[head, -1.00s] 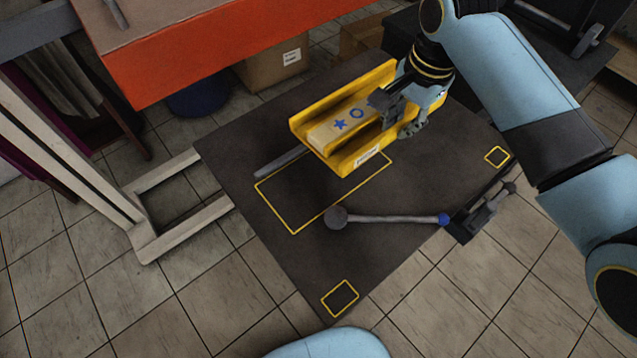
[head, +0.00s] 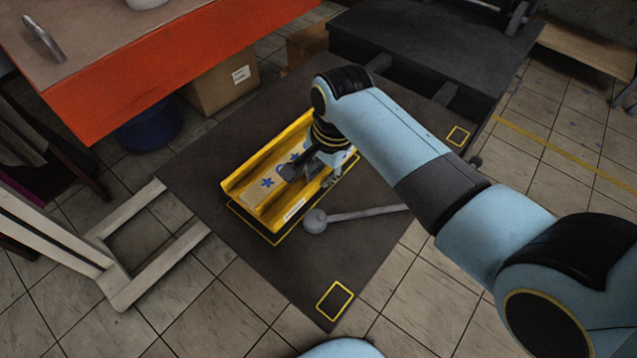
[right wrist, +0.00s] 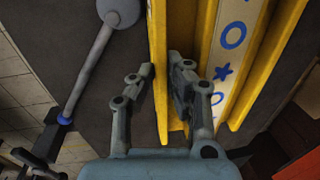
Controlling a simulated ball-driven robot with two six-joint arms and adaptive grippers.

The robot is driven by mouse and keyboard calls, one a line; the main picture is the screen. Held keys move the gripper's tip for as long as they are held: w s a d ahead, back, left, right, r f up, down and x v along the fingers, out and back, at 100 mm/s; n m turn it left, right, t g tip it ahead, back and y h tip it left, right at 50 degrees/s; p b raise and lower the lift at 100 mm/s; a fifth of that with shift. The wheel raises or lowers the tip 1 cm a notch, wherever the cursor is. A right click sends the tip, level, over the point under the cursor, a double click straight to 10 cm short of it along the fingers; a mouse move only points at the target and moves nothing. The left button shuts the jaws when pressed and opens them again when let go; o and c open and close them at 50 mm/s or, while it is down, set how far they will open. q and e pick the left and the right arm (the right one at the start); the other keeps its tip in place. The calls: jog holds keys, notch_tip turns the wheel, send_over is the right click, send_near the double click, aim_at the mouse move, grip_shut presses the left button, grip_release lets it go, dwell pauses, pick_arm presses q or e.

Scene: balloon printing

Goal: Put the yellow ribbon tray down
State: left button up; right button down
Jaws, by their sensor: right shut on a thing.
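The yellow ribbon tray (head: 262,153) is a long open channel over the yellow-outlined rectangle on the dark mat (head: 190,175). A pale ribbon with blue stars and rings lies along it. The outline shows past its left and front edges; I cannot tell whether the tray touches the mat. My right gripper (head: 296,167) is shut on a side wall of the tray. In the right wrist view, my right gripper (right wrist: 160,72) has a finger on each side of the yellow wall (right wrist: 157,35). My left gripper is not in view.
A grey round-headed rod (head: 315,221) lies close to the tray's front right side. It also shows in the right wrist view (right wrist: 88,70). An orange-sided table (head: 180,65) and a cardboard box (head: 222,90) stand behind. A white frame (head: 150,260) is at left. The mat's front is clear.

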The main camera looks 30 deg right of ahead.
aim_at(319, 186)
jog(key=shift+w+a+f, duration=0.15)
jog(key=shift+a, duration=0.1)
jog(key=shift+f, duration=1.95)
jog(key=c, duration=1.4)
grip_release()
jog(key=shift+f, duration=0.1)
jog(key=shift+o, duration=0.2)
